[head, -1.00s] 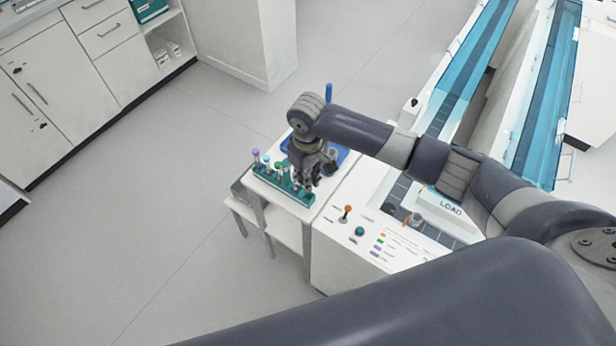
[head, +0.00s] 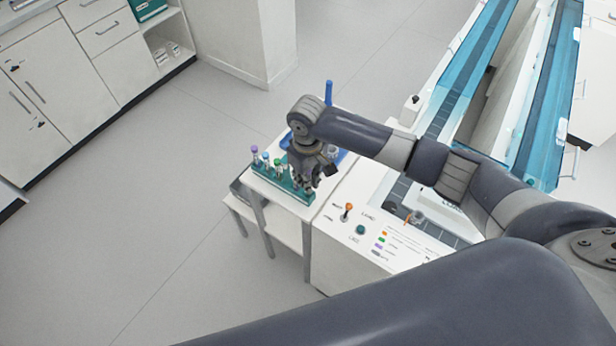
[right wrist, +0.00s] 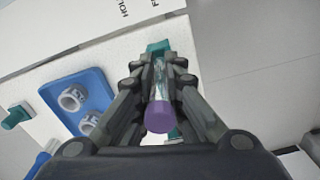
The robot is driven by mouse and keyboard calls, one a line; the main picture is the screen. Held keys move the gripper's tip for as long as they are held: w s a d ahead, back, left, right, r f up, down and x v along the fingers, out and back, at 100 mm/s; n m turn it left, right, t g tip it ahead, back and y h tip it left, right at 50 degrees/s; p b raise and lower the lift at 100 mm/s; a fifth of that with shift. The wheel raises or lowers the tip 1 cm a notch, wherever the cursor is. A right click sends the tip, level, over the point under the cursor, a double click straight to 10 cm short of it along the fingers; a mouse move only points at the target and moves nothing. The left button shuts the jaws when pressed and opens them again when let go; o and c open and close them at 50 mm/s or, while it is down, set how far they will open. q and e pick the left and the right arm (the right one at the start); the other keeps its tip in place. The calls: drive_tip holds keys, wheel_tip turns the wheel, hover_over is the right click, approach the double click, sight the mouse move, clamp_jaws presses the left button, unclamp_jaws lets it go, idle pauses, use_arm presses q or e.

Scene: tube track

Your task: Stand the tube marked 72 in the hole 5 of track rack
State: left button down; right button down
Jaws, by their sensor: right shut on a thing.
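My right gripper (head: 304,190) is over the right end of the teal track rack (head: 270,181) on the small white table. In the right wrist view the right gripper (right wrist: 160,92) is shut on a clear tube with a purple cap (right wrist: 160,117). Its number cannot be read. Parts of the teal rack (right wrist: 158,47) show behind and beside the tube. I cannot tell whether the tube's lower end is in a hole. The rack's other tubes have purple (head: 254,150), blue (head: 265,156) and green (head: 278,163) caps. The hole numbers are not readable. My left gripper is out of view.
A blue tray (right wrist: 62,82) with two grey-white rings (right wrist: 72,98) lies beside the rack. A white machine with a control panel (head: 375,250) and an orange-topped knob (head: 348,207) stands right of the table. Open floor (head: 130,220) lies to the left.

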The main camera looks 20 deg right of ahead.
idle(0.4)
drive_tip(key=shift+f+p, duration=0.1)
drive_tip(key=shift+p, duration=0.3)
drive_tip(key=shift+f+p, duration=0.2)
drive_tip(key=shift+p, duration=0.1)
drive_tip(key=shift+f, duration=0.15)
idle(0.4)
drive_tip(key=shift+f, duration=0.4)
drive_tip(key=shift+f, duration=0.35)
drive_tip(key=shift+f, duration=0.4)
